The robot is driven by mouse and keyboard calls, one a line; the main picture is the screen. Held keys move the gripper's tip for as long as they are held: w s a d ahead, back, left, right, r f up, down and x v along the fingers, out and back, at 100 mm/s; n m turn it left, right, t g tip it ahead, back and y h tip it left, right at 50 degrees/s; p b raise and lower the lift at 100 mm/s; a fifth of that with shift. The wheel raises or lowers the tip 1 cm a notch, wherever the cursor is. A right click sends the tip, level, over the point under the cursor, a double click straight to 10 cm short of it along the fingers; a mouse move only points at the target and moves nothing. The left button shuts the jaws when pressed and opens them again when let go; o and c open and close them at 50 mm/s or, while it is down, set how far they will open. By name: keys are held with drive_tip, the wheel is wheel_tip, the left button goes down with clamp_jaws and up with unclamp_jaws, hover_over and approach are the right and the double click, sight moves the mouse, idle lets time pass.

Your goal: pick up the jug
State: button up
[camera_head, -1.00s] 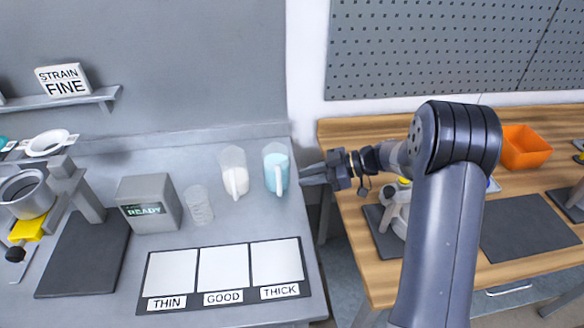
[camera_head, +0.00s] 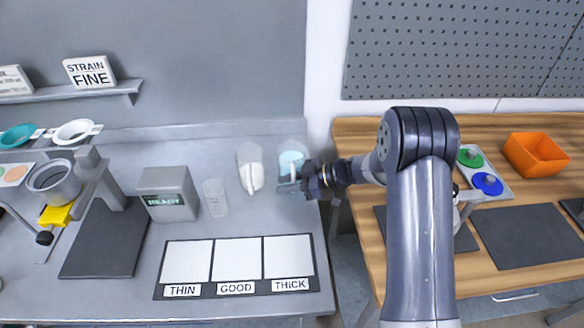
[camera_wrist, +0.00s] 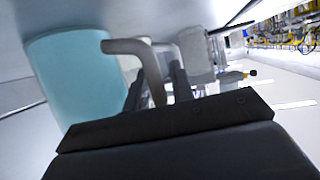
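A clear jug with light blue contents (camera_head: 291,160) stands upright at the right end of the grey counter. My gripper (camera_head: 287,186) is at its lower front in the head view and partly covers it. In the wrist view the blue jug (camera_wrist: 72,78) fills the left, and its grey handle (camera_wrist: 148,62) reaches down toward my gripper (camera_wrist: 158,88). The two dark fingers look apart, with the lower handle between them; I cannot tell if they touch it. A second jug with white contents (camera_head: 250,168) stands just left of the blue one.
A clear beaker (camera_head: 215,198) and a grey READY box (camera_head: 168,194) stand further left. A board with THIN, GOOD and THICK panels (camera_head: 236,289) lies in front. The wooden table (camera_head: 350,135) is at right, past a gap.

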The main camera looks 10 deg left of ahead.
drive_tip(key=shift+c, duration=0.3)
clamp_jaws()
drive_tip(key=shift+r, duration=0.25)
idle(0.3)
